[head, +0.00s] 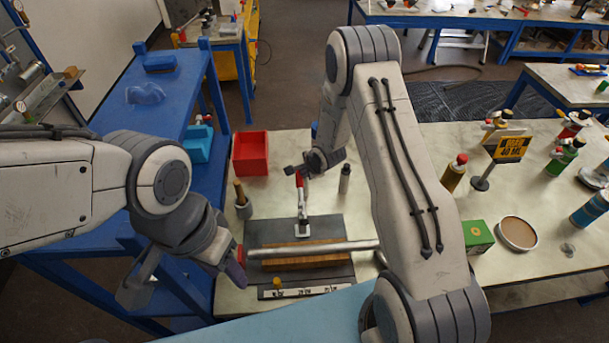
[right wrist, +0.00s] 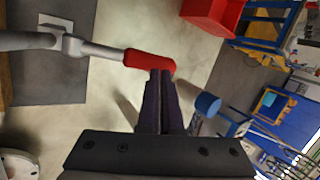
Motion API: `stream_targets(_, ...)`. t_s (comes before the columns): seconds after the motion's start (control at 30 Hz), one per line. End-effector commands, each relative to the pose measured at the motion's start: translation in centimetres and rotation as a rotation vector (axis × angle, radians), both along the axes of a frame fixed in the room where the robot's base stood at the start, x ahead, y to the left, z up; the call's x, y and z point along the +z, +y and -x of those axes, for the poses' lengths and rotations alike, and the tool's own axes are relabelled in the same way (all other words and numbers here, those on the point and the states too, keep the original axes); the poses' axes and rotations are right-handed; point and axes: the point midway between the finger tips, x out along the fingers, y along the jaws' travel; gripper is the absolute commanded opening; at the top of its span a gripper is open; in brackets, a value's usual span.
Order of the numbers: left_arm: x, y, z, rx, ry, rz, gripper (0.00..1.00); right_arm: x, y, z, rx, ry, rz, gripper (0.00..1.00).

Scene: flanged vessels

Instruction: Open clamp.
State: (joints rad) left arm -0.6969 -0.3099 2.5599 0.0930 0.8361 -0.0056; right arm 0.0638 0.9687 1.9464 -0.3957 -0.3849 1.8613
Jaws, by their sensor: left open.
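The toggle clamp (head: 302,226) stands on a grey plate (head: 336,226), behind a long metal bar on a wooden block. Its red handle (head: 299,181) points up and away from the base. In the right wrist view the red handle (right wrist: 148,60) lies across the tips of my right gripper (right wrist: 160,75). The fingers are close together, and their tips overlap the handle's edge; a grip around it does not show. In the head view my right gripper (head: 300,169) is at the handle's top. My left gripper (head: 238,268) is open near the bar's left end.
The metal bar (head: 312,249) and wooden block (head: 306,263) lie in front of the clamp. A red bin (head: 250,153) stands behind left, a small bottle (head: 344,178) to the right. A green box (head: 479,237) and several bottles stand further right.

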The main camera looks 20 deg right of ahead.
Motion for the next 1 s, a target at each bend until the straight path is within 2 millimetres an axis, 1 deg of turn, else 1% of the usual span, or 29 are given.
stream_targets(0.1, -0.1, 0.0, 0.0, 0.000, 0.000, 0.000, 0.50, -0.6, 0.3, -0.3, 0.005, -0.001, 0.000, 0.00)
stream_targets(0.4, -0.1, 0.0, 0.0, 0.001, 0.000, 0.000, 0.50, -1.3, 0.3, -0.6, 0.007, -0.001, 0.000, 0.00)
stream_targets(0.9, -0.2, 0.0, 0.0, 0.001, 0.000, 0.000, 0.50, -1.5, 0.1, -0.5, 0.004, 0.000, 0.001, 0.00)
stream_targets(1.0, 0.0, 0.0, 0.0, 0.000, 0.000, 0.000, 0.50, -1.3, 0.0, -0.5, 0.004, 0.000, 0.000, 0.00)
